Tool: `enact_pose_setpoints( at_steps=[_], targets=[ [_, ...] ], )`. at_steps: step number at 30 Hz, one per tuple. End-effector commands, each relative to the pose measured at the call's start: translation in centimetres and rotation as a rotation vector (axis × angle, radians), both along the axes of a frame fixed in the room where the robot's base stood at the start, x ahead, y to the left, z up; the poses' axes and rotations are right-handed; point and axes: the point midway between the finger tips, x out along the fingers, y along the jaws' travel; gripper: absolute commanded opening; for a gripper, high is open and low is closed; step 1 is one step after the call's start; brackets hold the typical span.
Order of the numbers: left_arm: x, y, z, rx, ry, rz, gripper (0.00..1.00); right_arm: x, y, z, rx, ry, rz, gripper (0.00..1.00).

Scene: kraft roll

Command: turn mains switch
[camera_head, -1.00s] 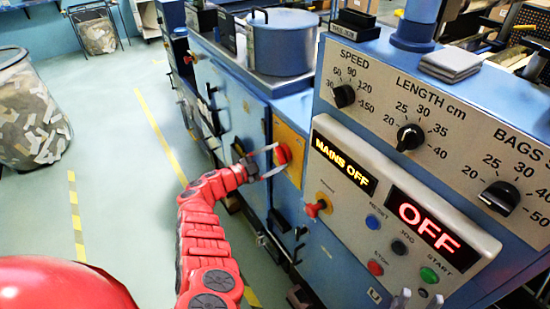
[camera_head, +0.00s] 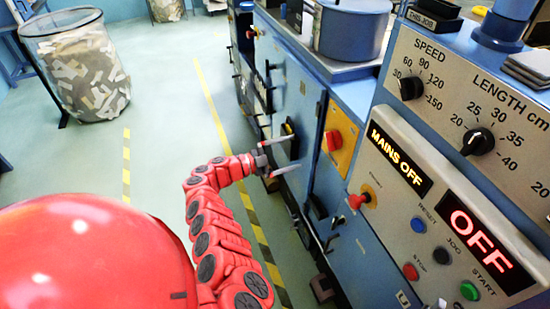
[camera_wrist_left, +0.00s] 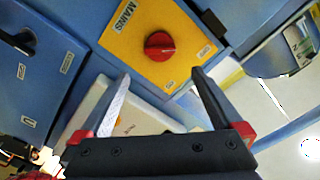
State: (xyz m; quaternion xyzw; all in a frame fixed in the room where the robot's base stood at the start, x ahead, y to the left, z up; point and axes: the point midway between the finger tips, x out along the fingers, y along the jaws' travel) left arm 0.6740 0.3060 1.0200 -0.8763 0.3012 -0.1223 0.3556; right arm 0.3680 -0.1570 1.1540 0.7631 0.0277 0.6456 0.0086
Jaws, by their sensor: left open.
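The mains switch is a red rotary knob (camera_head: 333,140) on a yellow plate (camera_head: 346,134) on the blue machine's side. In the left wrist view the knob (camera_wrist_left: 160,46) sits on the yellow plate (camera_wrist_left: 135,52) marked MAINS, ahead of the fingertips. My left gripper (camera_head: 293,153) is open and empty, to the left of the knob and apart from it. In the wrist view its two fingers (camera_wrist_left: 161,73) are spread wide, with the knob beyond the gap. The amber display (camera_head: 400,158) reads MAINS OFF and the red display (camera_head: 484,240) reads OFF.
The panel carries a red knob (camera_head: 359,198), coloured buttons such as the green START (camera_head: 469,290), and black dials (camera_head: 478,141). A blue drum (camera_head: 352,28) stands on the machine. A mesh bin of scraps (camera_head: 78,65) stands at the back left.

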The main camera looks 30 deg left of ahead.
Motion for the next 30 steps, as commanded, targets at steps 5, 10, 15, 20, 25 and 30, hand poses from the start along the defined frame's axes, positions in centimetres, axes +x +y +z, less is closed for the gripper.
enact_pose_setpoints(
  at_steps=[5, 10, 15, 20, 25, 30],
  targets=[
    [-2.8, 2.2, 0.0, 0.001, 0.005, 0.001, 1.0, 0.0, 0.0, 0.5, 0.0, 0.0, 0.0, 0.5],
    [-3.8, 3.0, 0.0, -0.001, 0.002, 0.001, 1.0, 0.0, 0.0, 0.7, 0.0, 0.0, 0.0, 0.5],
    [-4.0, 3.2, 0.0, -0.002, 0.001, 0.001, 1.0, 0.0, 0.0, 0.7, 0.0, 0.0, 0.0, 0.5],
    [-4.0, 3.1, 0.0, -0.002, 0.001, 0.001, 1.0, 0.0, 0.0, 0.7, 0.0, 0.0, 0.0, 0.5],
    [-4.0, 3.1, 0.0, -0.003, 0.001, 0.001, 1.0, 0.0, 0.0, 0.7, 0.0, 0.0, 0.0, 0.5],
    [-4.2, 1.7, -1.0, -0.002, -0.007, -0.039, 1.0, 0.0, 0.0, 0.4, 0.0, 0.0, 0.0, 0.5]
  ],
)
